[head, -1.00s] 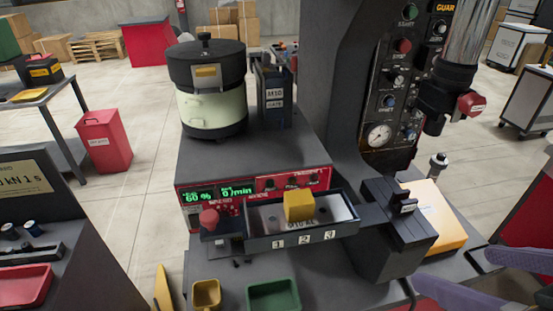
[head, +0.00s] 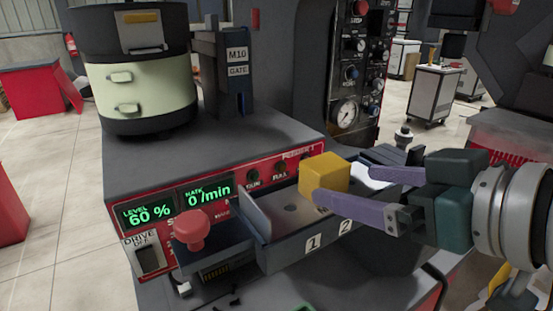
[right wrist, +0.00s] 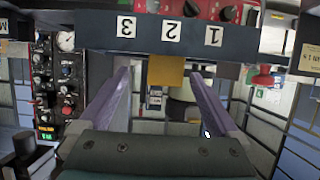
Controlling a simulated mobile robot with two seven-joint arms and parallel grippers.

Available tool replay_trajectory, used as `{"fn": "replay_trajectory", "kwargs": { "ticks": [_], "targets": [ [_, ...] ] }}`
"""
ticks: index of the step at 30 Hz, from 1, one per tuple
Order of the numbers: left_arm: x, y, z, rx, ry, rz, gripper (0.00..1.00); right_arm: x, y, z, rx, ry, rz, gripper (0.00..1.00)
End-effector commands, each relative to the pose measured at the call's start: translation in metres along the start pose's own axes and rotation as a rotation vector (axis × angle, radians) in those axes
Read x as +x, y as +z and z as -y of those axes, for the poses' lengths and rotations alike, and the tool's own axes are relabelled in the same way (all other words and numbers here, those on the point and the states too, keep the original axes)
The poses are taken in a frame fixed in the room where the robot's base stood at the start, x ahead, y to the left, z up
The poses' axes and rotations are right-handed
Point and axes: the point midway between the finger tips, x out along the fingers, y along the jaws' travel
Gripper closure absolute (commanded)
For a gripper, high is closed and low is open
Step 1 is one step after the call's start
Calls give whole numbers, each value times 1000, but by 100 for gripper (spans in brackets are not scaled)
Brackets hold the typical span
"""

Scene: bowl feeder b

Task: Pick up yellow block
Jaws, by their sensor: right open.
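The yellow block (head: 324,173) sits in the shallow dark tray (head: 285,256) marked 1 and 2, on the front of the feeder. My right gripper (head: 338,184) reaches in from the right with its two purple fingers apart, their tips at the block. In the right wrist view the yellow block (right wrist: 165,70) shows between the tips of the open right gripper (right wrist: 159,75), with a gap on each side and a wider one on the left. How deep the block lies between the fingers is hard to tell. My left gripper is not in view.
A red knob (head: 192,230) stands just left of the tray. Behind are the red control panel (head: 225,190), the cream and black bowl feeder (head: 140,85) and the gate post (head: 237,75). A machine column with a gauge (head: 345,112) rises behind the tray.

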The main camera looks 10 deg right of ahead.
Motion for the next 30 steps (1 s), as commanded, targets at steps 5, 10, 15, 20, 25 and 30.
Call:
{"fn": "replay_trajectory", "kwargs": {
  "ticks": [5, 10, 15, 20, 25, 30],
  "targets": [
    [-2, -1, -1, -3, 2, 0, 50, 14, -3, 2, 0, 0, -1, 3],
    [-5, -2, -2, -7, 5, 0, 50, 40, -7, 8, 0, 0, -1, 3],
    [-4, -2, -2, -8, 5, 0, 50, 55, -5, 8, -1, 0, 0, 3],
    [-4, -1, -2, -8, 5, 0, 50, 56, -5, 8, -1, 0, 1, 3],
    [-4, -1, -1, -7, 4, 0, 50, 56, -5, 8, -1, 0, 1, 13],
    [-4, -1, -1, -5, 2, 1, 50, 56, -5, 8, -2, 0, 1, 32]
  ]
}}
